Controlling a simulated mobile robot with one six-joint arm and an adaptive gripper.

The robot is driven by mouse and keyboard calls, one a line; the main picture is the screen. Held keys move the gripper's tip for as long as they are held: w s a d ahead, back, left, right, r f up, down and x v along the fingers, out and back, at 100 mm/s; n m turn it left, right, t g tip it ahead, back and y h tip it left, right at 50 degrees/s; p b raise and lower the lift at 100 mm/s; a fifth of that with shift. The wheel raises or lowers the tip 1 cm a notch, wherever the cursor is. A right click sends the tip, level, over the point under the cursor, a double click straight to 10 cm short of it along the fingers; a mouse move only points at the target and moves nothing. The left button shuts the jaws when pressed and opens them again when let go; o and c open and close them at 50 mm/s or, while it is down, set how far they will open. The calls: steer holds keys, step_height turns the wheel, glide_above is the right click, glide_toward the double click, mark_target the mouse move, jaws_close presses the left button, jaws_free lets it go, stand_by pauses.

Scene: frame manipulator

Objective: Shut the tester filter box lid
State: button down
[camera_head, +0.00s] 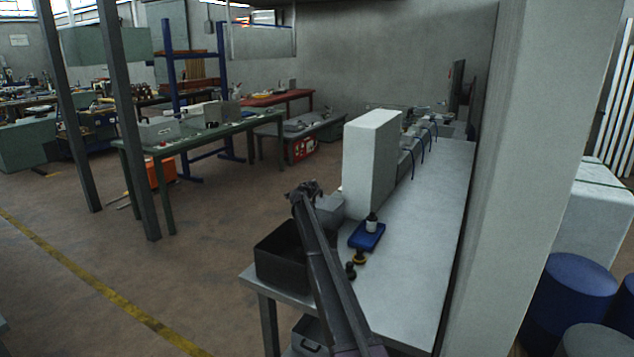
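My arm reaches up from the bottom of the head view. My gripper (312,187) is at its end, small and dark, above the near left part of the bench; whether its fingers are apart is too small to tell. A dark box (282,272), apparently open at the top, sits at the bench's left edge, partly hidden behind my arm. A small grey box (331,211) stands just beyond, below my gripper and partly covered by it. I cannot tell which of these is the tester filter box, and no raised lid shows clearly.
The light bench (415,255) runs away from me with clear room on its right side. A tall white block (368,165) stands behind the grey box. A blue tray (367,237) with a small bottle and dark knobs lie nearby. A pillar (530,150) and blue drums (568,290) are at right.

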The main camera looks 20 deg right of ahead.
steer(key=shift+w+a+r+p+v, duration=0.1)
steer(key=shift+p+v, duration=0.05)
steer(key=shift+v, duration=0.65)
steer(key=shift+w+a+r+p+v, duration=0.1)
steer(key=shift+a+p+v, duration=0.05)
steer(key=shift+v, duration=0.7)
steer(key=shift+w+a+r+p+v, duration=0.1)
steer(key=shift+r+p+v, duration=0.05)
steer(key=shift+v, duration=0.65)
steer(key=shift+s, duration=0.1)
